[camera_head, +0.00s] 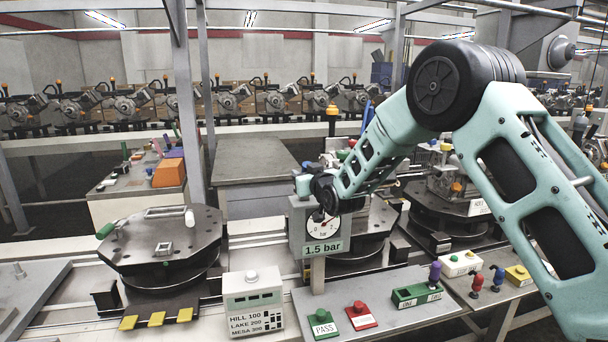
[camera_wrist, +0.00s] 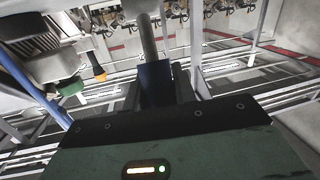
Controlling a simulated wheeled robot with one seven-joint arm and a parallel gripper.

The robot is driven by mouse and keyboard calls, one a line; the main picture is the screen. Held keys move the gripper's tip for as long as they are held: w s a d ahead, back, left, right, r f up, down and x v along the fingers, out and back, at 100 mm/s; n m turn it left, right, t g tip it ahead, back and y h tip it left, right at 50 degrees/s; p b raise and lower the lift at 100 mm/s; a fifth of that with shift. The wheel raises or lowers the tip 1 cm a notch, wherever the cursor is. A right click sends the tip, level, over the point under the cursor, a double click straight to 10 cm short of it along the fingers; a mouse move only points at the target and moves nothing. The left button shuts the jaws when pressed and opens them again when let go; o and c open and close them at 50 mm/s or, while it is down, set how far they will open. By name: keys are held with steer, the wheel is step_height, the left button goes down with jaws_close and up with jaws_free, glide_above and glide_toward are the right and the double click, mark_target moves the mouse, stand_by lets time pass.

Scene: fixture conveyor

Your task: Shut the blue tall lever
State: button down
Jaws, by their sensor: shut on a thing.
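In the wrist view, a dark blue grip (camera_wrist: 156,84) on a grey rod (camera_wrist: 147,38) stands between my gripper's two dark fingers (camera_wrist: 161,84). I take it for the blue tall lever's handle. My gripper is shut on it. The rod runs up and away towards the top of the picture. In the head view, my arm reaches to the gauge post, and its end (camera_head: 303,184) is at the top of the gauge box. The fingertips and the lever's handle cannot be made out there, and the lever's base is hidden.
A gauge box (camera_head: 296,228) marked 1.5 bar stands just under my wrist. A panel (camera_head: 390,287) with PASS and red buttons and a purple-knobbed lever (camera_head: 435,273) lies in front. A round fixture (camera_head: 128,240) is at left. A blue pole (camera_wrist: 32,92) slants at left in the wrist view.

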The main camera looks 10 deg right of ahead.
steer(key=shift+w+r+g+p, duration=0.35)
steer(key=shift+w+g+p, duration=0.5)
steer(key=shift+g, duration=0.25)
steer(key=g+p, duration=0.1)
steer(key=w+g+p, duration=0.1)
steer(key=shift+w+m+g+h+p, duration=0.25)
steer(key=shift+m+g+h+p, duration=0.05)
steer(key=shift+p, duration=0.05)
steer(key=w+g+p, duration=0.1)
steer(key=f+g+p, duration=0.1)
steer(key=p, duration=0.1)
steer(key=shift+w+g, duration=0.4)
steer(key=shift+w+f+m+g+p, duration=0.3)
steer(key=shift+w+f+g+p, duration=0.2)
steer(key=shift+g+p, duration=0.45)
steer(key=c, duration=1.1)
jaws_free()
steer(key=shift+s, duration=0.1)
